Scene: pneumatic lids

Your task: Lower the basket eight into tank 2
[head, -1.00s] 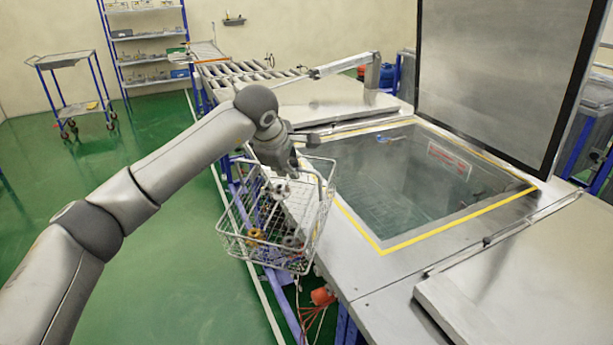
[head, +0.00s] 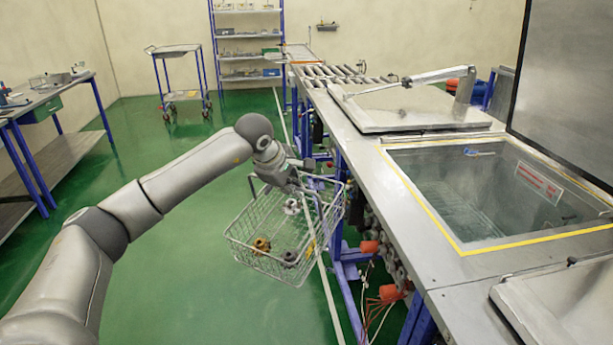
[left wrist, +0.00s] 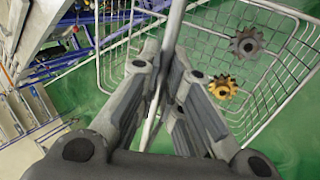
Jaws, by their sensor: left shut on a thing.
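The wire basket (head: 270,235) hangs tilted from my left gripper (head: 290,183), over the green floor to the left of the tank bench. The left gripper is shut on the basket's wire handle, which also shows between the fingers in the left wrist view (left wrist: 165,75). Several small gear-like parts lie in the basket, among them a brass one (head: 261,245) and a dark one (head: 290,256). An open tank (head: 480,195) with a yellow-edged rim lies to the right, its raised lid (head: 570,80) behind it. No tank number is readable. My right gripper is not in view.
Closed lids lie on the bench beyond (head: 410,108) and nearer (head: 560,310) than the open tank. Blue legs and orange fittings (head: 390,292) line the bench's side. A trolley (head: 180,75), a shelf rack (head: 248,40) and a worktable (head: 45,110) stand farther off. The floor between is clear.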

